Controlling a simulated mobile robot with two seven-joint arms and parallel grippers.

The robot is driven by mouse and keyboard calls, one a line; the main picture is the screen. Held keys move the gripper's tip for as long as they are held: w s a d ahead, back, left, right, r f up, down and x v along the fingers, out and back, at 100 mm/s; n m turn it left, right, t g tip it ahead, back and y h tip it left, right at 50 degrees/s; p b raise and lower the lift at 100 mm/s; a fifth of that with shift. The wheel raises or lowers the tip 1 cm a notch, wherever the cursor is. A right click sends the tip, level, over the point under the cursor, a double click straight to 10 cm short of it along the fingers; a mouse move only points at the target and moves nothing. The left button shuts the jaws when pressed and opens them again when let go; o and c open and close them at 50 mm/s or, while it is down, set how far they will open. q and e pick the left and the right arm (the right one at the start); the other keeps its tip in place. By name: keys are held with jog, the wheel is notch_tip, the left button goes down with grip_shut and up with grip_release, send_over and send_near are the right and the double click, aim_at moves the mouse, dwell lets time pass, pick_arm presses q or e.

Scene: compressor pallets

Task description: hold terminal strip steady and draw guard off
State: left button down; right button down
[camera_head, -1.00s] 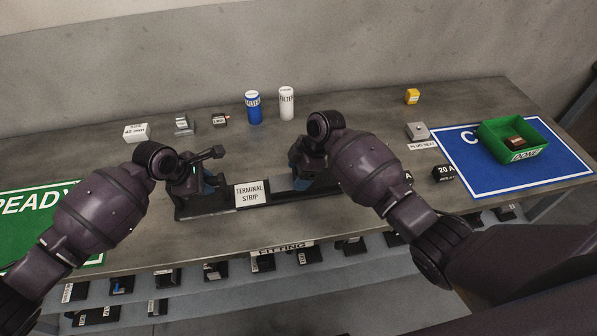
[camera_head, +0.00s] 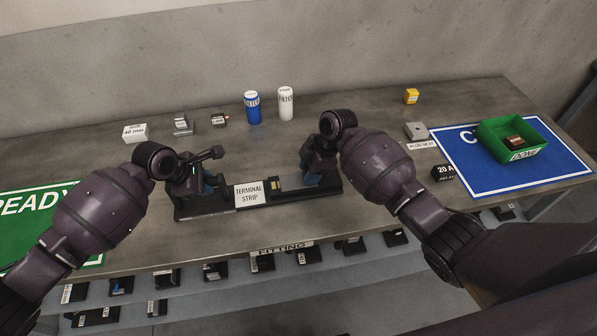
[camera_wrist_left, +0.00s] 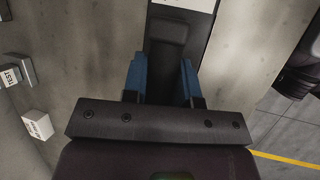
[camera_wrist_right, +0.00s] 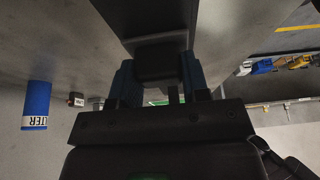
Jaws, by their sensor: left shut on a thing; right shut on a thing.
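The terminal strip (camera_head: 222,209) is a long black bar lying on the bench, with a white label reading TERMINAL STRIP. My left gripper (camera_head: 208,184) is shut on a dark raised block (camera_wrist_left: 168,45) at the strip's left end, one blue finger on each side. My right gripper (camera_head: 313,178) is over the strip's right part. In the right wrist view its blue fingers are shut on a dark block (camera_wrist_right: 157,62), which looks like the guard. A small brass-yellow part (camera_head: 277,184) shows on the strip between label and right gripper. Whether the guard still touches the strip is unclear.
Blue (camera_head: 252,107) and white (camera_head: 286,103) filter cans stand behind the strip. A green bin (camera_head: 490,143) holding a brown part sits on a blue mat (camera_head: 545,180) at right. A green mat (camera_head: 40,215) lies at left. Bare bench surrounds the strip.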

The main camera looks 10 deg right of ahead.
aim_at(334, 175)
jog(key=d, duration=0.7)
jog(key=shift+d, duration=0.1)
jog(key=c, duration=0.6)
grip_release()
jog(key=v, duration=1.2)
